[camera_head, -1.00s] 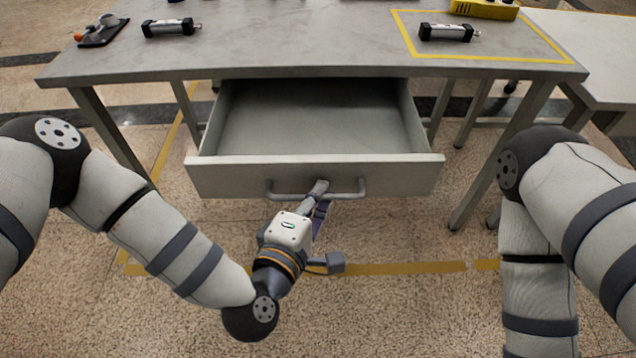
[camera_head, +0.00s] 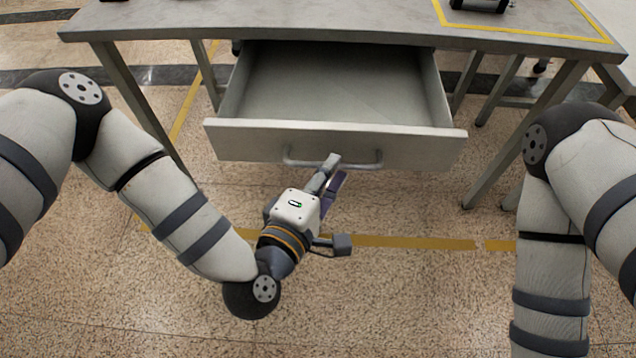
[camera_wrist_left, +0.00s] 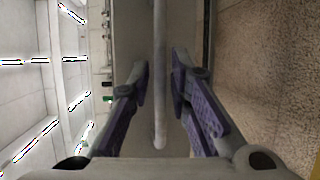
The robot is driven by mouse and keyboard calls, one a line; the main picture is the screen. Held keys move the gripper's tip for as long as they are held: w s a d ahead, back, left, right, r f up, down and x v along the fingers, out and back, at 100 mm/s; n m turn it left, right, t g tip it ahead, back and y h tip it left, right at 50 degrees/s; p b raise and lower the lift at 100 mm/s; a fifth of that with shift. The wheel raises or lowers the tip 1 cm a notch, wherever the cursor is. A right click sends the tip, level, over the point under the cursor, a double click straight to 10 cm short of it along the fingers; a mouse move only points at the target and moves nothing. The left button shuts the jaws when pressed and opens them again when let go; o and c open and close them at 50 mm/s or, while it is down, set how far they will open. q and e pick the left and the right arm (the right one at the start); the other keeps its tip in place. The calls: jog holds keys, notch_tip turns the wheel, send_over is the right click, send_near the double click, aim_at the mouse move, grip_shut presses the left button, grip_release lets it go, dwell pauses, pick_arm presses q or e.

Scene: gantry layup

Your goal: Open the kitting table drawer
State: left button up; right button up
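The kitting table (camera_head: 200,22) has its drawer (camera_head: 330,95) pulled well out, and the inside looks empty. The drawer front (camera_head: 240,140) carries a grey bar handle (camera_head: 300,163). In the left wrist view the handle bar (camera_wrist_left: 160,50) runs between the two purple-padded fingers (camera_wrist_left: 161,80). The fingers are apart, with a thin gap on each side of the bar, so the gripper looks open around it. My right gripper is out of view.
A dark object (camera_head: 480,4) stands inside a yellow outline on the tabletop. Table legs (camera_head: 520,140) stand on both sides of the drawer. Another light table (camera_head: 617,75) is at the right. The floor (camera_head: 400,290) before the drawer is clear apart from my arms.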

pick_arm(q)
jog(key=v, duration=0.9)
jog(key=shift+s, duration=0.25)
jog(key=s+a+f+m+g+y+p, duration=0.1)
jog(key=s+a+f+m+g+p, duration=0.1)
jog(key=s+a+f+m+g, duration=0.5)
jog(key=s+a+f+m+g+y+p, duration=0.15)
jog(key=s+f+m+g, duration=0.4)
jog(key=s, duration=0.55)
jog(key=s+a+m+g+y, duration=0.1)
jog(key=s+a+g+y, duration=0.2)
jog(key=s+a, duration=0.5)
jog(key=shift+s+a+r+g+y+p, duration=0.15)
jog(key=shift+s+a+g+y+p, duration=0.15)
jog(key=shift+a+g, duration=0.6)
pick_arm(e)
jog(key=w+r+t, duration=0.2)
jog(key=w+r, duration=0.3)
